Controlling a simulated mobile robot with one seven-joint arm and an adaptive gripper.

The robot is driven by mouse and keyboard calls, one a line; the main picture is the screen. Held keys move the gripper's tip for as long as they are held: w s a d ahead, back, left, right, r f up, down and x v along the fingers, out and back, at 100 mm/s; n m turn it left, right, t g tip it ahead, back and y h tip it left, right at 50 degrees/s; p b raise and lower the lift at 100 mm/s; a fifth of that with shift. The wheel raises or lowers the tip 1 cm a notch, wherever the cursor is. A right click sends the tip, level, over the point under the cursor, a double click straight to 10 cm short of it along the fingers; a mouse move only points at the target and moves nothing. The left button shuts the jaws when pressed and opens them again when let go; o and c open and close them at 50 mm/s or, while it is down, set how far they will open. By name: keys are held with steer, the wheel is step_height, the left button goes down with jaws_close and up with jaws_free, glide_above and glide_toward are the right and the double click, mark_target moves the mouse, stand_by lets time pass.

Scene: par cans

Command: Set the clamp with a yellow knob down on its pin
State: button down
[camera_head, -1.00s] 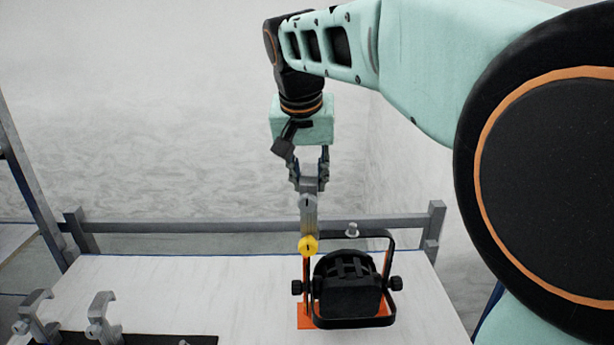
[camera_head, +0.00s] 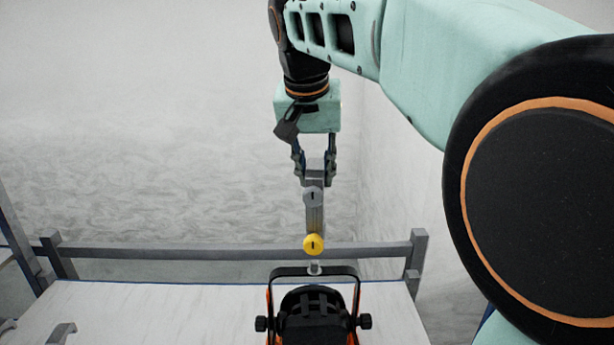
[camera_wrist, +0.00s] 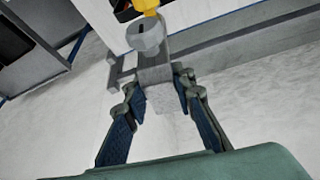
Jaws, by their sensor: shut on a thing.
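The clamp with a yellow knob (camera_head: 314,219) is a grey metal piece, held upright in my gripper (camera_head: 315,172). Its yellow knob (camera_head: 313,244) is at the lower end and a grey knob sits higher up. In the head view the clamp hangs directly above the pin (camera_head: 314,268), a small pale stub on top of the black yoke of the par can (camera_head: 312,313). Whether the clamp touches the pin I cannot tell. In the wrist view the gripper fingers (camera_wrist: 163,98) close on the clamp's grey end (camera_wrist: 155,75), and the yellow knob (camera_wrist: 146,5) shows at the top edge.
The par can stands on a white table (camera_head: 180,308). A grey rail (camera_head: 190,252) runs along the table's far edge with a post (camera_head: 417,255) at the right. Another grey clamp (camera_head: 60,335) shows at the lower left.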

mark_target(310, 183)
steer(key=shift+f, duration=0.1)
steer(key=shift+f+b, duration=2)
steer(key=shift+f, duration=0.8)
steer(key=shift+a+f+b, duration=0.15)
steer(key=shift+f+b, duration=0.75)
steer(key=shift+f, duration=0.4)
steer(key=c, duration=1)
jaws_free()
steer(key=shift+o, duration=0.2)
steer(key=shift+p+v, duration=2.65)
steer(key=shift+v, duration=2.85)
